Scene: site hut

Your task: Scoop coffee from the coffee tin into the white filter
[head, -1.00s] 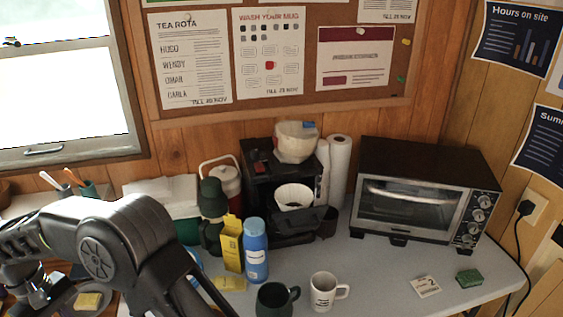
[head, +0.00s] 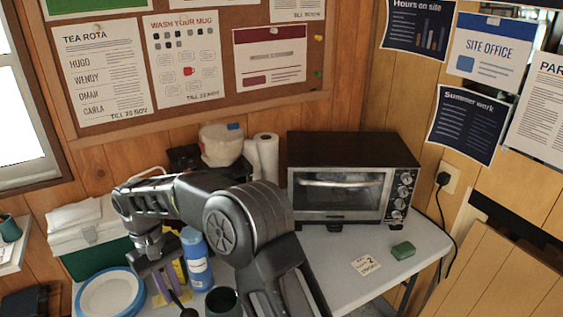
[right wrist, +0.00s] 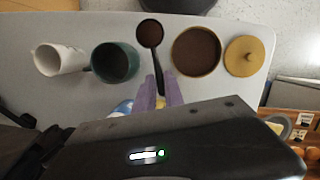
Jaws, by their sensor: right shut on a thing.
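My right gripper (head: 172,285) is shut on the handle of a black scoop (right wrist: 158,72), with lilac fingers on either side of it in the right wrist view (right wrist: 160,92). The scoop's bowl (right wrist: 150,34) is full of dark brown coffee. The coffee tin (right wrist: 221,52), round with a tan rim and brown coffee inside, stands just right of the bowl, apart from it in the picture. Its yellow knobbed lid (right wrist: 246,57) lies to the right. My left gripper is out of view.
A green mug (right wrist: 115,62) and a white mug (right wrist: 62,60) stand left of the scoop. A blue bottle (head: 196,262) stands close to my right gripper. A toaster oven (head: 340,182), sponge (head: 402,250) and card (head: 365,265) are to the right. Blue-rimmed plates (head: 108,296) are at left.

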